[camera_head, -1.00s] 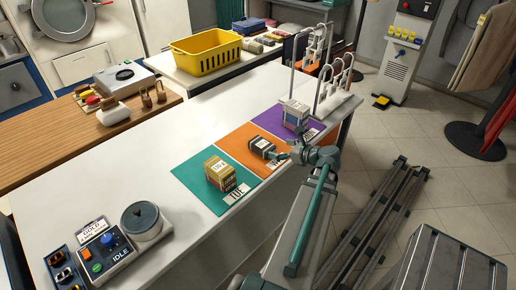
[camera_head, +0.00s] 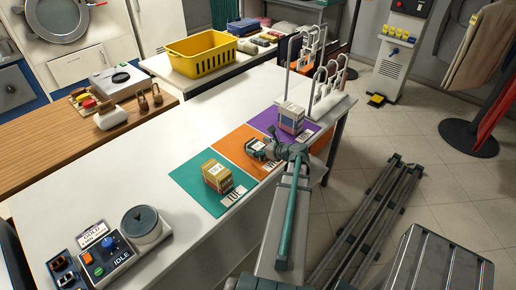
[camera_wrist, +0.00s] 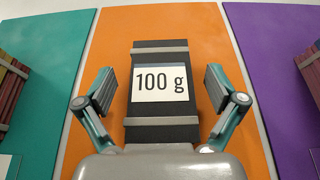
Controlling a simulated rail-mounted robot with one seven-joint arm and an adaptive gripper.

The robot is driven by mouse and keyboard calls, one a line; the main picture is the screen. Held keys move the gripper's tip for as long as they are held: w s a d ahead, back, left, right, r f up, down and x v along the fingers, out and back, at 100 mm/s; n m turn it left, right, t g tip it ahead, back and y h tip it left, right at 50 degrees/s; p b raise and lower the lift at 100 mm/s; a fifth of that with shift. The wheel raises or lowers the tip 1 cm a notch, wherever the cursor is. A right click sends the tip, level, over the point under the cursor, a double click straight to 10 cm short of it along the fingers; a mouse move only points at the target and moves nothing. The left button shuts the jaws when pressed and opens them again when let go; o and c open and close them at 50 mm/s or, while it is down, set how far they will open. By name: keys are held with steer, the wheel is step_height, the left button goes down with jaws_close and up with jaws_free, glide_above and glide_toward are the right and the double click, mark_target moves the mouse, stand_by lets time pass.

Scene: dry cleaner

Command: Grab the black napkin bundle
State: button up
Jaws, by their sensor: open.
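The black napkin bundle (camera_wrist: 160,112) lies on the orange mat (camera_wrist: 215,30) with light bands around it and a white "100 g" label on top. In the head view the bundle (camera_head: 256,146) is partly hidden by my gripper (camera_head: 268,151). In the wrist view my gripper (camera_wrist: 159,92) is open, with one finger on each side of the bundle and a visible gap on both sides. The fingers do not appear to touch it.
A tan banded bundle (camera_head: 217,175) sits on the teal mat (camera_head: 190,180). Another banded bundle (camera_head: 291,118) sits on the purple mat (camera_head: 265,121), near a white hook rack (camera_head: 328,100).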

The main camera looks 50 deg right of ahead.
steer(key=c, duration=1.2)
steer(key=shift+c, duration=0.4)
steer(key=shift+r, duration=0.1)
